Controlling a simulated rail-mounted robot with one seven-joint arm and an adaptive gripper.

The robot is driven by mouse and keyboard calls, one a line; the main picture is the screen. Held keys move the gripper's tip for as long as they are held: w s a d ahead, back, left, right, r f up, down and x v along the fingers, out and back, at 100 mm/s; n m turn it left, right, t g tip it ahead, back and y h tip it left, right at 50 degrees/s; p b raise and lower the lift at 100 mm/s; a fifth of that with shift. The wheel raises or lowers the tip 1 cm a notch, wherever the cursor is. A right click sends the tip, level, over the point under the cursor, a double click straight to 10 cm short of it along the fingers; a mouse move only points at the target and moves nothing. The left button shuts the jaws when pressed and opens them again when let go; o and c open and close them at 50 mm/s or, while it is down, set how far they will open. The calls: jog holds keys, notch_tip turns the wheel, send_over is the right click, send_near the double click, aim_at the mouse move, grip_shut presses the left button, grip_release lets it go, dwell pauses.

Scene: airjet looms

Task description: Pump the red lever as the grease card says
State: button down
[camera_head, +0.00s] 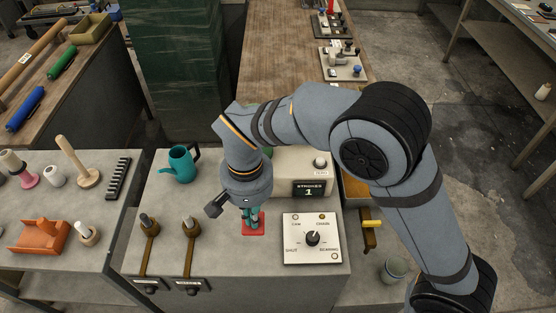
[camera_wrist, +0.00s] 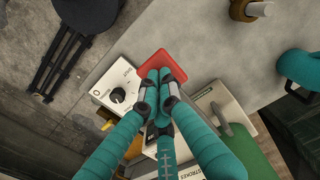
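A red flat piece (camera_head: 254,232) lies on the grey bench top, under my gripper (camera_head: 252,222); I cannot tell whether it is the lever itself or its base. In the wrist view the red piece (camera_wrist: 150,68) shows just beyond my teal fingertips (camera_wrist: 160,78). The fingers are drawn together and point down at it. Whether anything is between them is hidden. A stroke display (camera_head: 309,189) on a pale box reads 1. A white selector panel (camera_head: 296,253) has a black knob (camera_head: 312,239) and labels including CHAIN, SHUT and BEARING. I cannot make out a readable grease card.
Two brass levers with dark knobs (camera_head: 149,228) (camera_head: 190,230) stand left of my gripper. A teal jug (camera_head: 182,165) stands behind them. A yellow-handled part (camera_head: 372,224) and a cup (camera_head: 395,268) are at right. Bare bench top lies between the jug and levers.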

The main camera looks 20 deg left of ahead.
jog(key=shift+f+b, duration=0.45)
jog(key=shift+f, duration=0.3)
jog(key=shift+r+p, duration=1.5)
jog(key=shift+r, duration=0.6)
notch_tip(320, 180, up, 6)
jog(key=p, duration=0.4)
notch_tip(320, 180, down, 7)
jog(key=b, duration=0.5)
jog(key=shift+d, duration=0.1)
